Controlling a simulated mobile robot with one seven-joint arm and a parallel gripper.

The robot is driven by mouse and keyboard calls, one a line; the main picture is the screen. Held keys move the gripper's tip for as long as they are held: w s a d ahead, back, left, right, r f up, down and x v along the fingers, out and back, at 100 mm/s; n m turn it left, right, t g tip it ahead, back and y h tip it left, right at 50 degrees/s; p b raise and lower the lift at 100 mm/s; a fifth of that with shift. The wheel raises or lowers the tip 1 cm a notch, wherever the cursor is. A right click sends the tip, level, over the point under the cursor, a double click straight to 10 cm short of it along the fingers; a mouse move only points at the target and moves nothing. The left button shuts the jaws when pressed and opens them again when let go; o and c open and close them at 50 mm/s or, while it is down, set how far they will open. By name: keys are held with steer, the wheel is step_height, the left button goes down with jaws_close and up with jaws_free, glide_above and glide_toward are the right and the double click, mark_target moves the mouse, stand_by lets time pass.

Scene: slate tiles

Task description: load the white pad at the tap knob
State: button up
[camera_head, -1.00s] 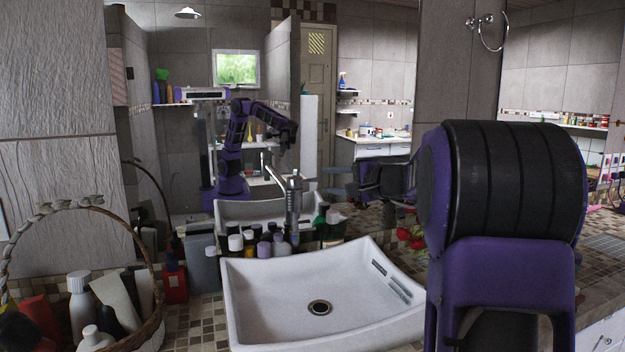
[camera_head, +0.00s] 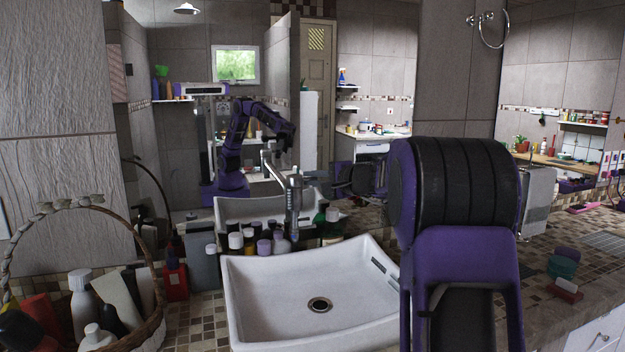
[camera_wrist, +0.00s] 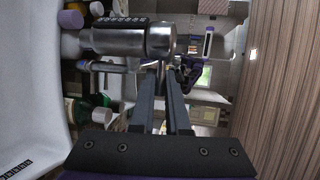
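The chrome tap (camera_head: 294,205) stands upright behind the white basin. In the wrist view a thick metal cylinder of the tap (camera_wrist: 125,39) lies across the upper left, close past my fingertips. I cannot make out a separate knob or a white pad on it. A small red-and-white block (camera_head: 567,287) lies on the counter at the right. My gripper (camera_wrist: 162,68) points towards the tap area, its two dark fingers apart with a narrow gap. I see nothing held between them.
The white basin (camera_head: 265,298) fills the middle. Several bottles (camera_head: 262,243) stand behind it. A wicker basket (camera_head: 152,325) of bottles is at the left. A teal bowl (camera_head: 562,266) stands on the right counter. A large mirror behind reflects the room and my arm.

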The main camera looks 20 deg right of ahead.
steer(key=shift+f+b, duration=0.15)
steer(key=shift+b, duration=0.25)
jaws_close()
steer(key=shift+s+a+f+h+b, duration=0.15)
steer(key=shift+h+b, duration=0.15)
steer(key=shift+b, duration=0.4)
steer(key=m+h+b, duration=0.2)
steer(key=b, duration=0.1)
steer(key=s+m+t+h+b, duration=0.1)
steer(key=shift+r+h, duration=0.3)
steer(key=shift+h, duration=0.1)
steer(key=o, duration=0.6)
jaws_free()
steer(key=shift+o, duration=0.2)
steer(key=shift+s, duration=0.1)
